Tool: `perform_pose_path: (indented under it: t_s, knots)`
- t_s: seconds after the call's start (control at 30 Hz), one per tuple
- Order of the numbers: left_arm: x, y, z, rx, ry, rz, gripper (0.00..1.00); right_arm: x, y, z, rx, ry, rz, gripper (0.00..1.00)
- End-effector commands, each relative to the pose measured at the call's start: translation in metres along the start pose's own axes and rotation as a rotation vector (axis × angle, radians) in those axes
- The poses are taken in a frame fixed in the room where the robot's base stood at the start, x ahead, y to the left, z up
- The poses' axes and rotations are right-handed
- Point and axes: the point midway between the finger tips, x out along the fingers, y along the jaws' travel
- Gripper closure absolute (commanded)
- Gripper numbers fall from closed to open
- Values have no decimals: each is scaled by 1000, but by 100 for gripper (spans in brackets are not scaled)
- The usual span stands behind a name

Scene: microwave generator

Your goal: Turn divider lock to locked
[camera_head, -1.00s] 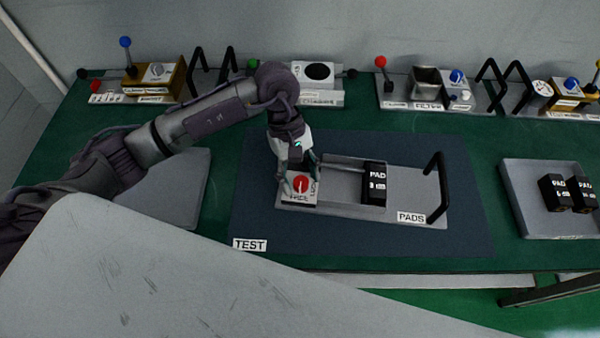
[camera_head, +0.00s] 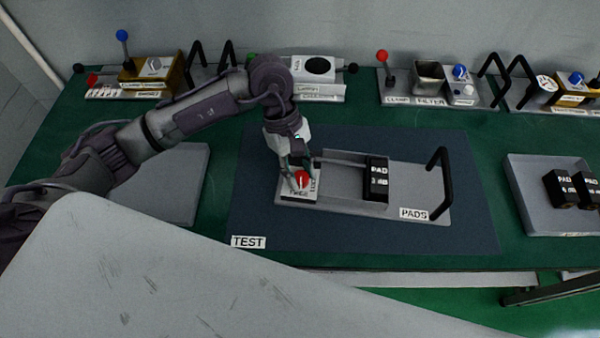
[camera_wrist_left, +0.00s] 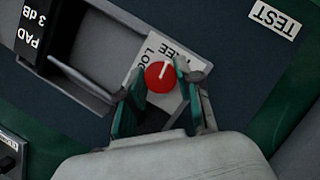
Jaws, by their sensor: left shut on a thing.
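The divider lock is a red round knob (camera_head: 302,180) with a white pointer line, on a pale plate at the left end of the PADS unit (camera_head: 418,190). It also shows in the left wrist view (camera_wrist_left: 160,76), where its plate reads FREE and LOC, the rest hidden. The pointer there points up and slightly right, towards the FREE lettering. My left gripper (camera_head: 298,177) reaches down from above. Its two fingers (camera_wrist_left: 160,100) are shut on the knob's sides and hide part of the plate. My right gripper is not in view.
A black 3 dB pad (camera_head: 376,180) sits in the PADS unit, right of the knob. A black handle (camera_head: 440,186) stands at the unit's right end. A grey tray (camera_head: 535,215) with black pads lies further right. The blue mat (camera_head: 330,238) is bare in front.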

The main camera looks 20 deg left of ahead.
Motion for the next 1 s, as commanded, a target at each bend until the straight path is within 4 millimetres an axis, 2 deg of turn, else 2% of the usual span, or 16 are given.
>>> perform_pose_path:
  t_s: [0.03, 0.3, 1.0]
  knots:
    - [4, 0, -2, -30, 2, 17, 100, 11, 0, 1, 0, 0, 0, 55]
    - [6, -1, -3, -253, 2, 110, 100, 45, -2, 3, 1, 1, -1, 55]
    - [5, -3, 0, -865, -1, 368, 100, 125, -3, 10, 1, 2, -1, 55]
